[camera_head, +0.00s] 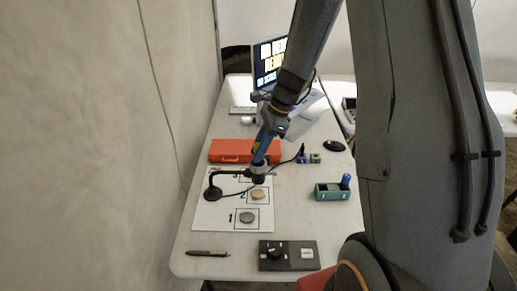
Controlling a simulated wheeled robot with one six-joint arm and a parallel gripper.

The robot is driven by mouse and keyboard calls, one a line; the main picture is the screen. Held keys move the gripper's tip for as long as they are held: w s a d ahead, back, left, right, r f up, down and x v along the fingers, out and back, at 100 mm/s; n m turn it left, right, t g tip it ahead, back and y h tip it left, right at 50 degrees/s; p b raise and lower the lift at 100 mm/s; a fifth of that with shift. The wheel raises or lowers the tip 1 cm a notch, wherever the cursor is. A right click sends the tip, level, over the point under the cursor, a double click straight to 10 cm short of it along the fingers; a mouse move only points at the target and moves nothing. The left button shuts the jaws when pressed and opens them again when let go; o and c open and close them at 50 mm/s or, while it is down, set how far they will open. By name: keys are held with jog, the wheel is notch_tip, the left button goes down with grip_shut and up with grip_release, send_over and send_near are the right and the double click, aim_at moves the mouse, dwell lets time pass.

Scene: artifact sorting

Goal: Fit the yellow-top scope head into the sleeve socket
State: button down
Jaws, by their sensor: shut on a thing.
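My gripper (268,127) reaches down from the upper right, shut on a slim blue piece (260,150) with a small yellow patch, which I take to be the scope head. The piece is tilted, its lower end just above or at the sleeve socket (259,176). The socket is a dark ring at the end of a black stand arm, whose round base (212,193) stands on the white sheet. Whether the piece's tip is inside the socket or only over it, I cannot tell. The jaws hide its top.
A numbered white sheet (213,217) carries a grey disc (247,217) and a tan disc (257,195). A red case (232,151) lies behind. A green holder (328,195) with a blue-topped piece (346,180), a black panel (276,262), a pen (208,254) and a cable stand around.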

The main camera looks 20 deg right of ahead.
jog(key=shift+f, duration=0.35)
jog(key=c, duration=1.5)
grip_release()
jog(key=b+v, duration=0.3)
jog(key=v, duration=0.8)
jog(key=s+a+f+n+h, duration=0.1)
jog(key=s+f+n, duration=0.1)
jog(key=s+n, duration=0.3)
jog(key=s+a+f+n+h, duration=0.1)
jog(key=s+f+n+h, duration=0.1)
jog(key=s+n, duration=0.4)
jog(key=s+a+f+n+t+h, duration=0.1)
jog(key=s+a+f+n, duration=0.1)
jog(key=s+n, duration=0.4)
jog(key=shift+a+n, duration=0.1)
jog(key=shift+n, duration=1.1)
